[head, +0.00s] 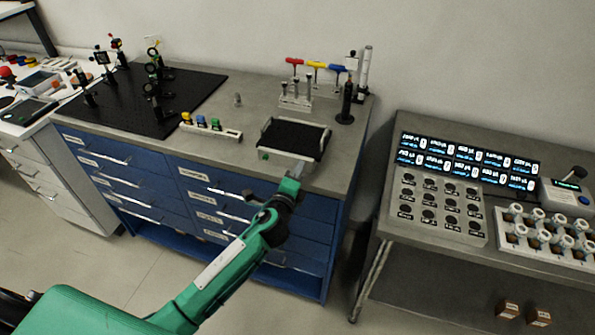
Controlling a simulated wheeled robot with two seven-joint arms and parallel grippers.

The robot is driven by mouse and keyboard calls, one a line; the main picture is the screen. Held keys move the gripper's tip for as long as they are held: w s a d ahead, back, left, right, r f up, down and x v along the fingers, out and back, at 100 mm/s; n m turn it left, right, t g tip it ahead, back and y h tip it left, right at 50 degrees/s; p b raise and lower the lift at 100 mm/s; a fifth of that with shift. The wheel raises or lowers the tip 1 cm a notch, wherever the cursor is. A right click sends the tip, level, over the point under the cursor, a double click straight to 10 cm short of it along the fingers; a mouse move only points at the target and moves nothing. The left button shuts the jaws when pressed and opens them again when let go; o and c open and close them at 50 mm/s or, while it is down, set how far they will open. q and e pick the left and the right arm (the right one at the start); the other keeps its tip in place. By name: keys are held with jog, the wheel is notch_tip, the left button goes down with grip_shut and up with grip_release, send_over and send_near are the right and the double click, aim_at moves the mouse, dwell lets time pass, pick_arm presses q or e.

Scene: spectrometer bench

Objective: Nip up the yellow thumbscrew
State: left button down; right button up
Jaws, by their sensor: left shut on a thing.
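A small yellow knob (187,117), which looks like the yellow thumbscrew, is at the left end of a pale rail (228,135) on the bench. Blue and green knobs stand beside it. My right gripper is not in view.
A black-topped tray (294,138) sits at the bench's front right. Behind it stands a rack (296,101) below red, yellow and blue T-handles. A black breadboard (190,98) with optical mounts is at left. A second table (520,250) with instruments stands right, across a gap.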

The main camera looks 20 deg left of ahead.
pick_arm(q)
jog(key=c, duration=1.4)
grip_release()
jog(key=shift+s+a+b, duration=0.2)
jog(key=shift+s+b, duration=1.45)
jog(key=shift+s, duration=5.25)
jog(key=shift+f, duration=0.15)
